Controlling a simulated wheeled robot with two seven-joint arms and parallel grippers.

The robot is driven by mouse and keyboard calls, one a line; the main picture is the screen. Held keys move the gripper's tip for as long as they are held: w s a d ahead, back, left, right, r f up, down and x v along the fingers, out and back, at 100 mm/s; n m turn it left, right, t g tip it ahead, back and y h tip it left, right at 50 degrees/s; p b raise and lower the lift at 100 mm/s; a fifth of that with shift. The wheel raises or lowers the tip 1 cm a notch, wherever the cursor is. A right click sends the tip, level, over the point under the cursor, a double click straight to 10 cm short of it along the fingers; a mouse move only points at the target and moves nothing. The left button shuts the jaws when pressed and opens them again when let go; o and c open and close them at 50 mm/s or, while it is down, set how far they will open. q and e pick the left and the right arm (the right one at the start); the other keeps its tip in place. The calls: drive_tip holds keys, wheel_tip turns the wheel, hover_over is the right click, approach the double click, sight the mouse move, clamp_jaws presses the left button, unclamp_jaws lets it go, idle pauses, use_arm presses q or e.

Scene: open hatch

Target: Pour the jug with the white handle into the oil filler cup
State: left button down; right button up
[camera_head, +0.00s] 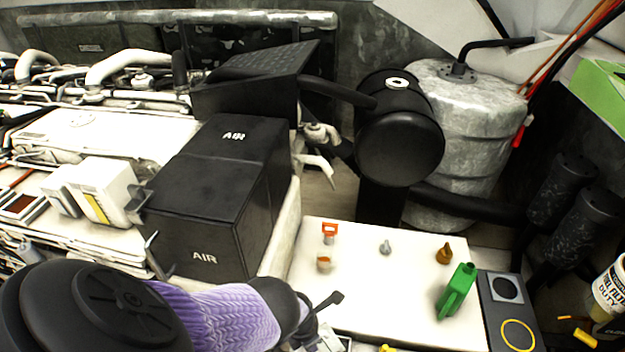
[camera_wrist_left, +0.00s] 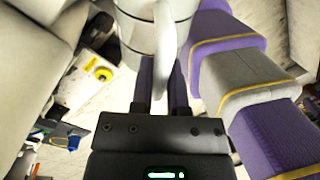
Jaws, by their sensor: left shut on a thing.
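In the left wrist view, a pale grey-white jug (camera_wrist_left: 185,12) with a white handle (camera_wrist_left: 163,50) is at the top, cut off by the frame edge. My left gripper (camera_wrist_left: 162,72) is shut on this handle, one dark finger on each side. The jug's mouth and contents are out of sight. In the head view, my left arm comes in at the bottom left, its hand mostly cut off by the lower edge. I cannot tell which fitting is the oil filler cup. My right gripper is not in view.
The white panel (camera_head: 375,290) carries an orange-red fitting (camera_head: 329,230), a grey one (camera_head: 385,247) and a brown one (camera_head: 444,254). A dark pad (camera_head: 508,315) lies to its right. Black AIR boxes (camera_head: 215,200) rise left; a black cylinder (camera_head: 400,145) stands behind.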

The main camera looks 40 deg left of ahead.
sight(320, 332)
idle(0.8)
use_arm(q)
drive_tip(key=shift+w+d+r+g+b, duration=0.15)
drive_tip(key=shift+w+r+g+b, duration=0.15)
drive_tip(key=shift+w, duration=0.2)
drive_tip(key=shift+w+r, duration=0.1)
idle(0.8)
drive_tip(key=shift+w+d+r+g+b, duration=0.1)
drive_tip(key=shift+w+d+g+b, duration=0.05)
drive_tip(key=shift+w+g+b, duration=0.4)
drive_tip(key=shift+w+r, duration=0.1)
drive_tip(key=shift+r+g+y, duration=0.2)
drive_tip(key=shift+g+y, duration=0.05)
drive_tip(key=shift+y, duration=0.05)
